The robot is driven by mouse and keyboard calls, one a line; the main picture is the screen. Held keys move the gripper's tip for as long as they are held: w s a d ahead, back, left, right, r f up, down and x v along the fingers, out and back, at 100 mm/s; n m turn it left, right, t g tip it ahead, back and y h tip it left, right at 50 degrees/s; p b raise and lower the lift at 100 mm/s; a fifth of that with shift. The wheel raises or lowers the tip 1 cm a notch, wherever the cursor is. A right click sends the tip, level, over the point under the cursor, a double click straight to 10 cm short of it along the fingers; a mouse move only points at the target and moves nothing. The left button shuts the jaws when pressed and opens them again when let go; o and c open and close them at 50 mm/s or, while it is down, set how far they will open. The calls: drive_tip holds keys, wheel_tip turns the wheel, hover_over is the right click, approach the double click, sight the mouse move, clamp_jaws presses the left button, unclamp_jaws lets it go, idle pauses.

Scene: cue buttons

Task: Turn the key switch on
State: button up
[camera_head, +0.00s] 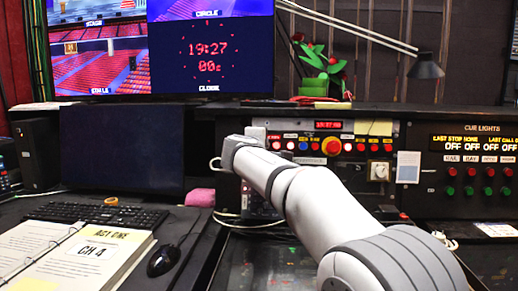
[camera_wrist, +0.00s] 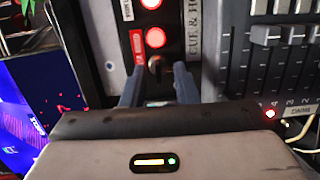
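In the wrist view, a small dark knob with a pale tip (camera_wrist: 155,68), which looks like the key switch, stands just below a lit red button (camera_wrist: 156,38) on a black panel strip. My gripper (camera_wrist: 158,84) is open, with one grey finger on each side of this switch. I see clear gaps between the fingers and the switch, so nothing is held. Which way the switch is turned is too small to tell. In the head view, my arm reaches to the control panel, and the fingers and the switch are hidden behind it.
A second red button (camera_wrist: 151,3) sits above. Grey slider faders (camera_wrist: 265,35) lie to the right.

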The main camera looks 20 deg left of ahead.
drive_tip(key=s+r, duration=0.1)
drive_tip(key=s, duration=0.6)
drive_tip(key=shift+s+d+b, duration=0.3)
drive_tip(key=shift+d+b, duration=0.05)
drive_tip(key=shift+d+r, duration=0.1)
drive_tip(key=s+d+f+m+g+h+p, duration=0.1)
drive_tip(key=s+d+m+g+p, duration=0.2)
drive_tip(key=d, duration=0.6)
drive_tip(key=s+d+f+m+g+h+p, duration=0.1)
drive_tip(key=d+f+m+g+h+p, duration=0.2)
drive_tip(key=d, duration=0.7)
drive_tip(key=s+d+m+g+p, duration=0.1)
drive_tip(key=s+d+m+p, duration=0.15)
drive_tip(key=d+p, duration=0.45)
drive_tip(key=s+d+f+m+g+y+p, duration=0.1)
drive_tip(key=s+d+f+m+g+p, duration=0.1)
drive_tip(key=s, duration=0.5)
drive_tip(key=s+d+f+m+g+p, duration=0.2)
drive_tip(key=s+d+f+m+p, duration=0.1)
drive_tip(key=s+d+m, duration=0.2)
drive_tip(key=s+d+f+m+g+y+p, duration=0.1)
drive_tip(key=s+d+f+m+g+p, duration=0.1)
drive_tip(key=s+d, duration=0.5)
drive_tip(key=s+m, duration=0.1)
drive_tip(key=s, duration=0.3)
drive_tip(key=shift+f+g+y, duration=0.3)
drive_tip(key=shift+f, duration=0.1)
drive_tip(key=shift+m, duration=0.25)
